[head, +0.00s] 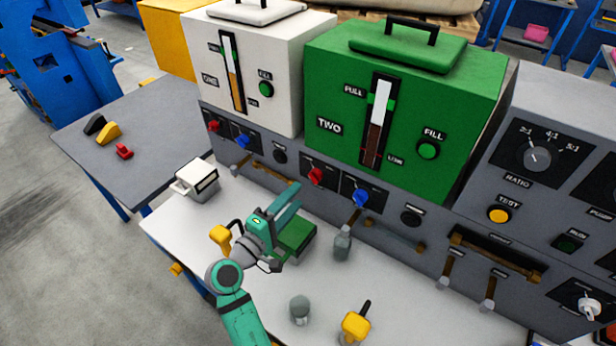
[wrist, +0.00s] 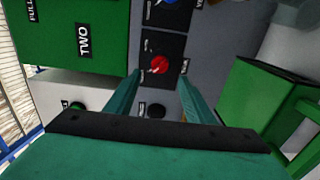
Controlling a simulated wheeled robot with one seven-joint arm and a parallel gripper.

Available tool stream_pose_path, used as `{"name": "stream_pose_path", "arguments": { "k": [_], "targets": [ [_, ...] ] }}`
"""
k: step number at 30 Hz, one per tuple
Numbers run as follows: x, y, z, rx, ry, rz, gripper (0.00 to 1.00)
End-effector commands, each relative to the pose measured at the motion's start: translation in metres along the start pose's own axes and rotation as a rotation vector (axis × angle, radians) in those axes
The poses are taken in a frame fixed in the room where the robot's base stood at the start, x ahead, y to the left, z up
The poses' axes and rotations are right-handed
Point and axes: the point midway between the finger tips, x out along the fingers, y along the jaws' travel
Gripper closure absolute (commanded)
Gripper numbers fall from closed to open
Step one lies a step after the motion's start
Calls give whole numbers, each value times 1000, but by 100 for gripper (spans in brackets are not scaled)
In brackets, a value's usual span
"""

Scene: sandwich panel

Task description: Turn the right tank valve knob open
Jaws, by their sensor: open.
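The right tank is the green box labelled TWO (head: 480,90). On the grey panel under it are a red knob (head: 315,175), a blue knob (head: 361,198) and a black knob (head: 411,216). Their labels are too small to read. My gripper (head: 293,198) is open and empty over the bench in front of the panel. In the wrist view the red knob (wrist: 160,64) shows just beyond and between the two teal fingertips (wrist: 159,76), apart from them. The blue knob (wrist: 169,3) is cut off at the top edge.
A white tank (head: 270,45) with its own red and blue knobs stands to the left.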

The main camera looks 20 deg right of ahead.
Motion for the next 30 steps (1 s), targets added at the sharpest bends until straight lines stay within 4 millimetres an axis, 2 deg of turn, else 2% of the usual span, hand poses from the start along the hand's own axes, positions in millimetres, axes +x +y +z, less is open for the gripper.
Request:
{"name": "stream_pose_path", "arguments": {
  "k": [6, 12, 18, 27, 29, 30],
  "targets": [
    [41, 1, 1, 1, -4, 0, 51],
    [69, 0, 0, 1, 0, 1, 51],
    [82, 0, -2, 0, 3, 0, 51],
    [83, 0, -2, 0, 5, 0, 51],
    [83, 0, -2, 0, 4, 0, 63],
    [83, 0, -2, 0, 3, 0, 73]
  ]
}}
